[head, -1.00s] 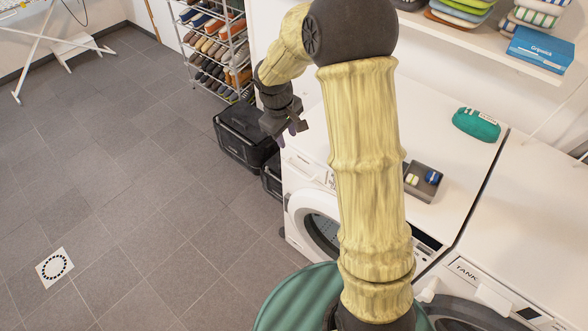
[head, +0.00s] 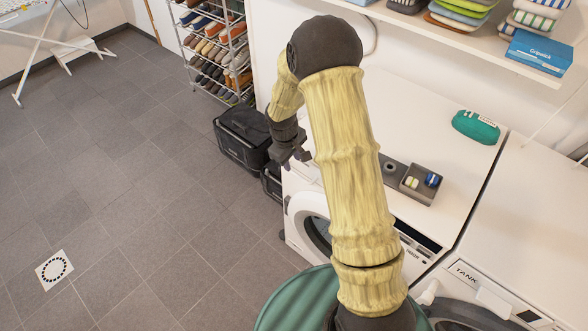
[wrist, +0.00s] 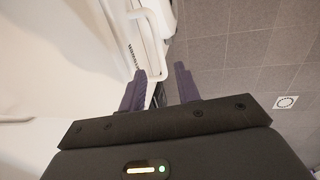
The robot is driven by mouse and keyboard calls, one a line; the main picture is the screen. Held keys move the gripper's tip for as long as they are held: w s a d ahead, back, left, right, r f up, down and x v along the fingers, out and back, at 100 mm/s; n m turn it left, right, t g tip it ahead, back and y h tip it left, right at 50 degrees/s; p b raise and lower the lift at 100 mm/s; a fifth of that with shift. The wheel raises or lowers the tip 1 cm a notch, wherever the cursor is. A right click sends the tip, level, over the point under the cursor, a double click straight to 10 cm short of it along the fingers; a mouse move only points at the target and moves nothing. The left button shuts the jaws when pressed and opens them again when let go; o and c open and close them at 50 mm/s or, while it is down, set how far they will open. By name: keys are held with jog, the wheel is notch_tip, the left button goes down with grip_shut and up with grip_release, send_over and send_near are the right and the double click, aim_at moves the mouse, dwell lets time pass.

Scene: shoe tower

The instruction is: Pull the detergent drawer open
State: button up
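The white washing machine (head: 300,195) stands below my arm, with its round door on the front. My gripper (head: 296,158) hangs by the upper left front edge of this machine, where the detergent drawer is mostly hidden behind it. In the wrist view my gripper (wrist: 161,72) is open, its two dark purple fingers apart. A white drawer front with a looped handle (wrist: 152,38) and small dark lettering lies just ahead of the fingertips, nearer the left finger. The handle's near end comes close to the left fingertip; I cannot tell whether they touch. Nothing is held.
A grey tray (head: 420,184) with small pods and a green pouch (head: 476,127) lie on the machine top. Black crates (head: 243,136) and a shoe rack (head: 222,50) stand to the left. A second machine (head: 545,215) is at right. The tiled floor in front is open.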

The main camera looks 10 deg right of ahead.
aim_at(295, 173)
jog(key=f, duration=0.4)
jog(key=d+f, duration=0.1)
jog(key=f, duration=0.1)
jog(key=shift+w, duration=0.35)
grip_shut()
